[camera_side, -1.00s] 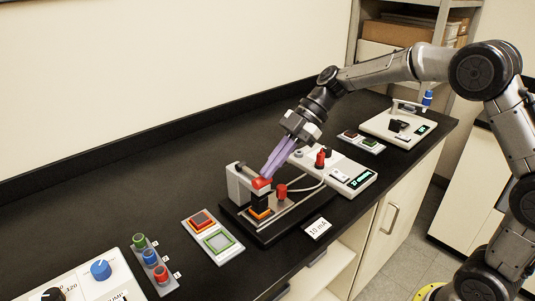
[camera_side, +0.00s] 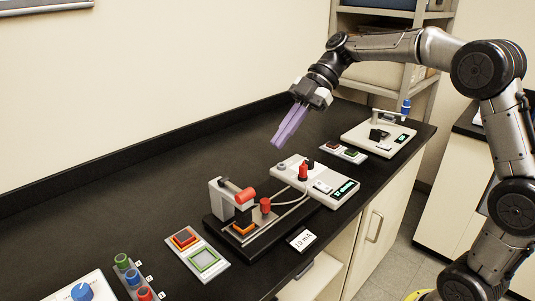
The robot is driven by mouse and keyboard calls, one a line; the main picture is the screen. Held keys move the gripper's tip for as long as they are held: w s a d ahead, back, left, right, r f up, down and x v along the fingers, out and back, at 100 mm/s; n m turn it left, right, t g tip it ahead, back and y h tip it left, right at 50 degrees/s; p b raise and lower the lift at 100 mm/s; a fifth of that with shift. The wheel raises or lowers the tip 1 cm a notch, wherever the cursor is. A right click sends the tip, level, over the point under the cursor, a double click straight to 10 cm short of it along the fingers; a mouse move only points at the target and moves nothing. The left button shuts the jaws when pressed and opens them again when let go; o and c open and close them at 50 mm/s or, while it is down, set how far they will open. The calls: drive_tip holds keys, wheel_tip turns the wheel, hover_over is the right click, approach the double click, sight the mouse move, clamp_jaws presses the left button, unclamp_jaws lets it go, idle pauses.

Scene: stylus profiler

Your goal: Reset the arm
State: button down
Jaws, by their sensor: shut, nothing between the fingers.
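My gripper (camera_side: 279,145), with purple fingers, hangs in the air above the bench. Its fingers point down and to the left and are closed with nothing between them. Below and to the left of it stands the stylus profiler (camera_side: 225,189), a grey bracket with a red cylinder and an orange-topped block on a black base (camera_side: 262,240). The fingers are clear of the profiler. A white unit (camera_side: 310,186) with a green display and a red knob sits right of the profiler, below my gripper.
A panel with red and green square buttons (camera_side: 198,251) lies at front left, beside coloured round buttons (camera_side: 132,277) and a blue dial (camera_side: 82,291). A "10 mA" card (camera_side: 302,239) lies by the front edge. Another white device (camera_side: 375,138) stands at back right. The rear bench is clear.

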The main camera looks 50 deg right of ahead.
drive_tip(key=s+a+r+m+h, duration=0.1)
drive_tip(key=s+a+r, duration=0.1)
drive_tip(key=s, duration=0.5)
drive_tip(key=s+a+r+h, duration=0.2)
drive_tip(key=s, duration=0.5)
drive_tip(key=s+d+f+m+t+h, duration=0.2)
drive_tip(key=s+d+f+m+h, duration=0.1)
drive_tip(key=m, duration=0.6)
drive_tip(key=s+d+f+m+t+h, duration=0.2)
drive_tip(key=s+d+f+m+h, duration=0.1)
drive_tip(key=s+d+f+m, duration=0.2)
drive_tip(key=shift+s+d+f+m, duration=0.15)
drive_tip(key=shift+s+f+m, duration=0.8)
drive_tip(key=shift+f+m, duration=1.05)
